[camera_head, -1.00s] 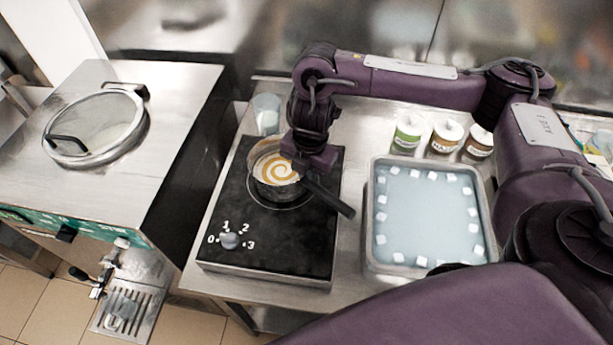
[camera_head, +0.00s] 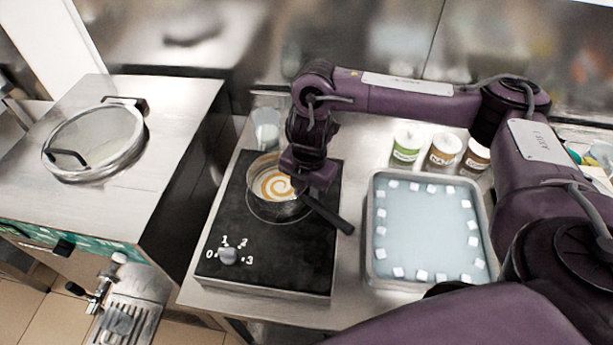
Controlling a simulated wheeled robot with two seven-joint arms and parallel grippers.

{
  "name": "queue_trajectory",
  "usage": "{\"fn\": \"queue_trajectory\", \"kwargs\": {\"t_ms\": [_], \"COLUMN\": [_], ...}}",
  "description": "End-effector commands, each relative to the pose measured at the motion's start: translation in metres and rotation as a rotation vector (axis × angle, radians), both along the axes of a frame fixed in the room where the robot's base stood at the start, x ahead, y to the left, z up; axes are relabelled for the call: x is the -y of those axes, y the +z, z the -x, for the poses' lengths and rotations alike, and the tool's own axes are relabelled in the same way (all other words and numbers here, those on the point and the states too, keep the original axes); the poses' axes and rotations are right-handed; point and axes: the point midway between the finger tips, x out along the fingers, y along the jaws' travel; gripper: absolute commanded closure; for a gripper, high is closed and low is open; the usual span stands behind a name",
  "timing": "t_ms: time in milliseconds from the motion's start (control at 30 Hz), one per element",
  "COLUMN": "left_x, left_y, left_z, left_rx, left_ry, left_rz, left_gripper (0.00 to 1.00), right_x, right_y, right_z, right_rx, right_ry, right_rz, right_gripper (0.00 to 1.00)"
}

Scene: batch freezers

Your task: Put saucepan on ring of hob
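The saucepan (camera_head: 262,191), holding a cream and orange-brown swirl, is over the ring (camera_head: 276,220) of the black hob (camera_head: 275,262). The ring's front arc shows in front of the pan; I cannot tell whether the pan touches it. Its black handle (camera_head: 330,214) points toward the lower right. My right gripper (camera_head: 305,190) reaches down at the handle's inner end, by the pan's right side. Its fingertips are hidden, so its grip is unclear. My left gripper is out of view.
A tray of pale blue liquid with white cubes (camera_head: 368,235) stands right of the hob. Several labelled tubs (camera_head: 407,147) stand behind it. A clear cup (camera_head: 266,124) is behind the hob. A steel machine with a round lid (camera_head: 95,142) is at left.

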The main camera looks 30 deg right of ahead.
Motion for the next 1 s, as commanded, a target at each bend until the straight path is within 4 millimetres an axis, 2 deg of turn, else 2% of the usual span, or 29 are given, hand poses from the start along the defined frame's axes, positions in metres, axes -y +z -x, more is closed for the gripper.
{"fn": "queue_trajectory", "kwargs": {"t_ms": [400, 600, 800, 1000], "left_x": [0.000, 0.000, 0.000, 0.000], "left_y": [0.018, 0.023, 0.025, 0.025], "left_z": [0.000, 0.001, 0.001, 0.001], "left_rx": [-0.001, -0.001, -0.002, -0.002], "left_ry": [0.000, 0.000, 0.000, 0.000], "left_rz": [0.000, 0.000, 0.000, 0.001], "left_gripper": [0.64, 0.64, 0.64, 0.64], "right_x": [0.003, 0.004, 0.005, 0.005], "right_y": [0.072, 0.101, 0.116, 0.118], "right_z": [0.001, 0.004, 0.005, 0.006], "right_rx": [0.008, 0.006, 0.003, 0.000], "right_ry": [0.002, 0.001, 0.000, 0.000], "right_rz": [0.002, 0.001, 0.001, 0.000], "right_gripper": [0.76, 0.76, 0.76, 0.76]}}
